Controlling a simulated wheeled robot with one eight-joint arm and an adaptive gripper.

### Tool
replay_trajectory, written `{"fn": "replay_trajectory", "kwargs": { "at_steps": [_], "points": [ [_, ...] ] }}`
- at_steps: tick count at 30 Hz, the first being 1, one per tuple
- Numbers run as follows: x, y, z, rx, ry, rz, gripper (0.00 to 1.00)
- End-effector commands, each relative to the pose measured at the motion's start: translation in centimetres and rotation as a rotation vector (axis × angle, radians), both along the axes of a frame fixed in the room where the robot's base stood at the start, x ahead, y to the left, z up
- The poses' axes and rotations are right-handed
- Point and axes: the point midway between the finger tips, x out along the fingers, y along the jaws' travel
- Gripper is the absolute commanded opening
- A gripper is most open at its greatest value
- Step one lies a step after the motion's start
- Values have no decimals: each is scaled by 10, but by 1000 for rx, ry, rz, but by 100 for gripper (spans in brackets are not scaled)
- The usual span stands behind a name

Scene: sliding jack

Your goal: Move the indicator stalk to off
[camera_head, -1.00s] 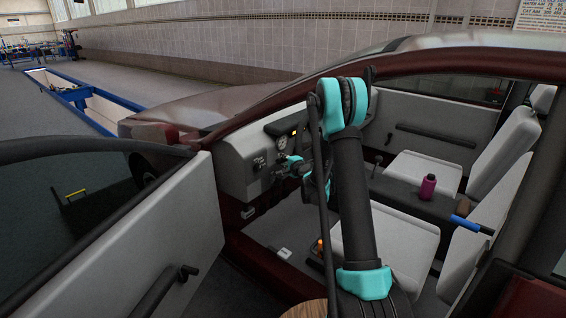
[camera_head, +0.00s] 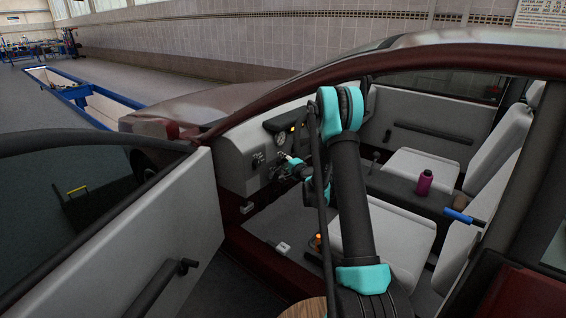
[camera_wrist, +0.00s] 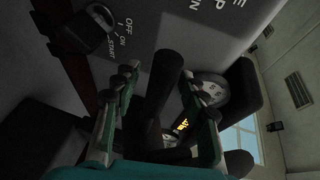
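A dark, thick stalk (camera_wrist: 163,85) stands out from the dashboard in the wrist view, between the two fingers of my gripper (camera_wrist: 165,88). I take it to be the indicator stalk; its mark and position cannot be read. My gripper's fingers are apart, one on each side of the stalk, and I cannot tell if either touches it. Yellow lit symbols (camera_wrist: 182,125) show beside a round gauge (camera_wrist: 212,90). In the head view my gripper (camera_head: 289,165) is at the dashboard (camera_head: 232,163), too small to show its fingers clearly.
A dark key switch (camera_wrist: 90,30) marked OFF, ON and START is left of my gripper in the wrist view. The open car door (camera_head: 130,235) stands left of my arm. Seats (camera_head: 400,235) and a purple bottle (camera_head: 424,183) are to the right.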

Motion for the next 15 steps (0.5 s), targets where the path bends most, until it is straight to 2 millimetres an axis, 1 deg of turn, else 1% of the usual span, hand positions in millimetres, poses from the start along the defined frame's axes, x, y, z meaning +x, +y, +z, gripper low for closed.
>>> {"fn": "replay_trajectory", "kwargs": {
  "at_steps": [5, 8, 11, 15],
  "points": [
    [0, 0, 0, 0, 0, 0, 42],
    [-6, -3, 1, 0, 0, 0, 42],
    [-18, -8, 3, -1, 1, -1, 42],
    [-39, -17, 7, 0, 0, -1, 42]
  ]
}}
